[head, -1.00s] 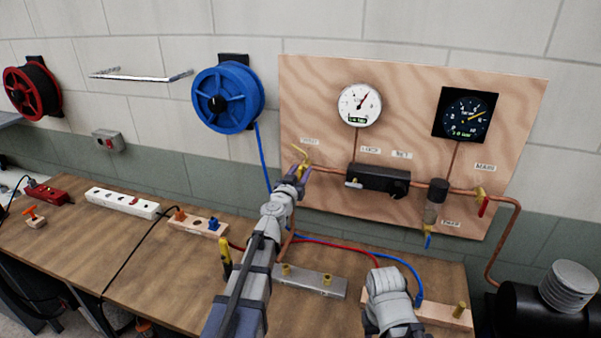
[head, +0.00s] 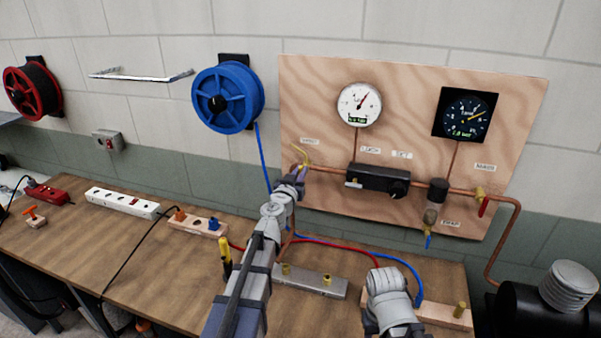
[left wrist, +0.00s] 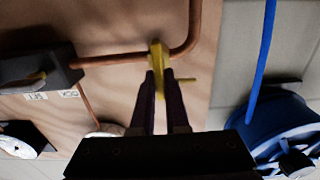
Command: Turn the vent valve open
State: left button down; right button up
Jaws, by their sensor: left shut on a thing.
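The vent valve is a yellow fitting with a thin yellow lever (head: 301,153) at the left end of the copper pipe on the plywood board. In the left wrist view the yellow valve part (left wrist: 158,56) sits between my dark fingertips, with a short yellow bar sticking out to the right. My left gripper (head: 303,172) reaches up to the valve and is shut on it; its fingers partly hide the valve body in the head view. Part of my right arm shows at the bottom, but its gripper is not in view.
The board (head: 415,80) also carries a white gauge (head: 360,104), a dark gauge (head: 466,113), a black regulator block (head: 378,180) and a red-handled valve (head: 484,206). A blue hose reel (head: 228,97) hangs left of the board. Below, the bench (head: 120,235) holds sockets and hoses.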

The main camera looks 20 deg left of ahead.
pick_arm(q)
jog(key=shift+n, duration=0.3)
jog(key=shift+a+f+n+b, duration=0.25)
jog(key=shift+n, duration=2.6)
jog(key=shift+a+f+n+b, duration=0.3)
jog(key=shift+n, duration=2.6)
jog(key=shift+a+f+n+b, duration=0.25)
jog(key=shift+n, duration=2.6)
jog(key=c, duration=0.9)
grip_release()
